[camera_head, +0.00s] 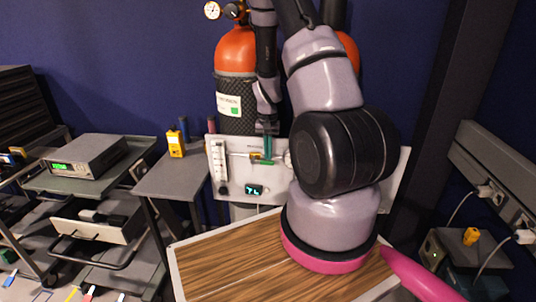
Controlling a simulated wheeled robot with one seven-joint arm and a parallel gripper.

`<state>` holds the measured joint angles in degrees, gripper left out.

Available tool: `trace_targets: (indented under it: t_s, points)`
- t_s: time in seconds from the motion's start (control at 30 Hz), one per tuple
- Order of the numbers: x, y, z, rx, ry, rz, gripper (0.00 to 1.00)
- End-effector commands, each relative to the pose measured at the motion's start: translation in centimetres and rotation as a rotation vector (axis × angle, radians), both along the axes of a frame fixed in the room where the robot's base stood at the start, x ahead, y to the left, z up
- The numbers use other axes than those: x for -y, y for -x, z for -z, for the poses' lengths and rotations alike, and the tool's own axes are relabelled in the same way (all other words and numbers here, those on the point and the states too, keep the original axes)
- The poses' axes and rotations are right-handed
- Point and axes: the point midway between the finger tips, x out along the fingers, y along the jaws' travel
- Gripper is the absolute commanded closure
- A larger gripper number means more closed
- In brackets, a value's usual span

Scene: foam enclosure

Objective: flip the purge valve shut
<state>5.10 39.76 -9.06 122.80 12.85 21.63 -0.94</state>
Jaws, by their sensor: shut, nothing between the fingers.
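A white panel (222,147) stands upright behind the wooden tabletop, with a flow tube (219,165) at its left and a small lit display (255,190) low on it. A small valve with a yellow fitting (256,156) and a green part (262,162) sits at the panel's middle; which part is the purge valve's handle is hard to tell at this size. My gripper (267,152) points down in front of the panel, shut and empty, with its fingertips close to the valve. Whether they touch it I cannot tell. My arm hides the panel's right part.
Orange-topped gas cylinders (236,55) with a gauge (212,10) stand behind the panel. A wood-grain tabletop (230,262) lies clear in front. A side table (168,182) with a yellow device (175,144) and a cart with an instrument (85,156) stand left.

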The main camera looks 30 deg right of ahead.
Motion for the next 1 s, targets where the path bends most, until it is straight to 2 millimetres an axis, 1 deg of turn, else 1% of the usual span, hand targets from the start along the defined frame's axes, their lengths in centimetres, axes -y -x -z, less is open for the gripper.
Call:
trace_targets:
  t_s: [0.1,0.77,1.0]
  points:
    - [0.0,0.0,0.5,0.001,0.001,0.001,1.00]
    - [0.2,0.2,0.9,0.000,0.000,0.001,1.00]
    - [0.6,0.5,1.7,-0.001,-0.001,0.001,1.00]
